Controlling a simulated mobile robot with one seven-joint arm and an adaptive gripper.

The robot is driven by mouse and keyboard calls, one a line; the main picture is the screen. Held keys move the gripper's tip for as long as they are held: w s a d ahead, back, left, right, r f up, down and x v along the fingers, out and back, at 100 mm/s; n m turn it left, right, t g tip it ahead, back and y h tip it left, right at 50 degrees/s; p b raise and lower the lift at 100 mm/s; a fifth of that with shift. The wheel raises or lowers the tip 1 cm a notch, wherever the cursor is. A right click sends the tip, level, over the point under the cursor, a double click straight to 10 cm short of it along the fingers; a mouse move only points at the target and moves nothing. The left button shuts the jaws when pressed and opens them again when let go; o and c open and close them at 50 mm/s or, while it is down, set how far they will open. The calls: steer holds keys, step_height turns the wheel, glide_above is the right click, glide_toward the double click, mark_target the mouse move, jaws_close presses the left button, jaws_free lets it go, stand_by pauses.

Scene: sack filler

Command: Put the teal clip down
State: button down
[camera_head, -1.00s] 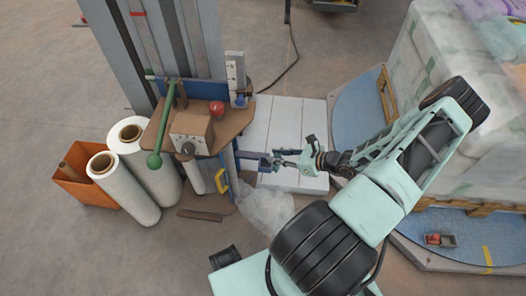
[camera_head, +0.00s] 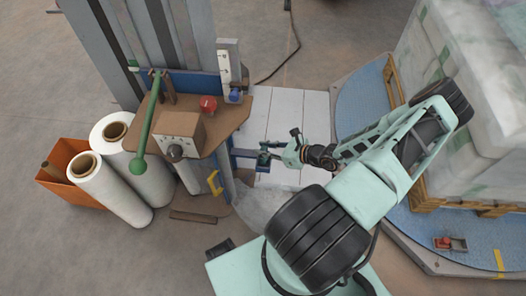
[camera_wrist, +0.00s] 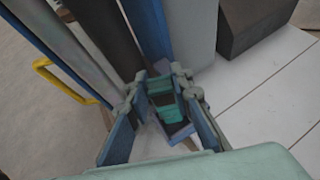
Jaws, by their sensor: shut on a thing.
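The teal clip (camera_wrist: 165,98) sits between the fingers of my gripper (camera_wrist: 163,112) in the wrist view. My gripper is shut on it. In the head view my gripper (camera_head: 268,158) is beside the blue post of the filler, above the pale slatted platform (camera_head: 285,118). The clip is too small to make out clearly in the head view. A blue-grey bracket shows just below the clip in the wrist view; I cannot tell whether the clip touches it.
A control shelf (camera_head: 200,125) with a red button (camera_head: 208,104) and a green lever (camera_head: 146,125) stands left of my gripper. A yellow handle (camera_head: 214,183) is below it. White film rolls (camera_head: 110,190) and an orange bin (camera_head: 65,180) are farther left. A wrapped pallet load (camera_head: 470,80) stands right.

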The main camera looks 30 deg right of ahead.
steer(key=shift+f+b, duration=0.75)
steer(key=shift+f, duration=0.75)
steer(key=shift+f, duration=0.15)
steer(key=c, duration=1.7)
jaws_free()
